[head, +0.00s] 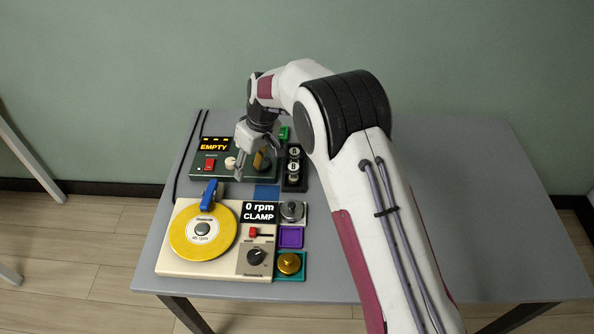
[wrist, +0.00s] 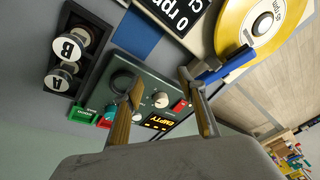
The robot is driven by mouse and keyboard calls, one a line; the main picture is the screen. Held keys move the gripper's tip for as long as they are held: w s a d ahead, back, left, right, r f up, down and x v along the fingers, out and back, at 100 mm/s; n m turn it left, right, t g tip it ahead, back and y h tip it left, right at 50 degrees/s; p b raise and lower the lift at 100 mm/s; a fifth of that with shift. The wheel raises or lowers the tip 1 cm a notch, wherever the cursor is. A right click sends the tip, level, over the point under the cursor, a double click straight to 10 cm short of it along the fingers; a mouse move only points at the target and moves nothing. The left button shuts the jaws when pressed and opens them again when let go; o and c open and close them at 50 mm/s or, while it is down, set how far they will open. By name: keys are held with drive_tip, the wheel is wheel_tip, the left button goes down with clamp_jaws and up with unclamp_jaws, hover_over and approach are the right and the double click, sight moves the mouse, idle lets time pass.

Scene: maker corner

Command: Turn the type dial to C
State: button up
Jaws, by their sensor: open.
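A dark green panel (head: 195,172) with a lit display reading EMPTY (head: 214,145) stands at the back left of the table. It carries a cream knob (head: 230,162), a red switch (head: 210,164) and a dark round part, clearer in the wrist view (wrist: 123,80). The cream knob (wrist: 160,100) shows between my fingers in the wrist view. No type letters are legible around either round part, so I cannot tell which is the type dial or its setting. My gripper (head: 250,168) is open and empty, pointing down over the panel; fingertip contact is unclear.
A rack (wrist: 88,22) with parts lettered A and B stands beside the panel. In front is a cream machine (head: 180,268) with a yellow disc (head: 185,238), blue arm (head: 209,195) and black knob (head: 256,257). A blue square (head: 266,192) lies between. The table's right side is clear.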

drive_tip(key=s+d+r+m+h, duration=0.1)
drive_tip(key=s+d+r+m, duration=0.3)
drive_tip(key=s+d+r, duration=0.7)
drive_tip(key=shift+d, duration=1.15)
drive_tip(key=n+t+y, duration=0.2)
drive_tip(key=n+t, duration=0.1)
drive_tip(key=n, duration=0.1)
approach(230, 161)
drive_tip(key=shift+w+a+f, duration=0.2)
drive_tip(key=shift+w+a, duration=0.1)
drive_tip(key=shift+w, duration=0.05)
drive_tip(key=shift+f, duration=0.15)
drive_tip(key=shift+g+h, duration=0.3)
drive_tip(key=shift+x, duration=3.8)
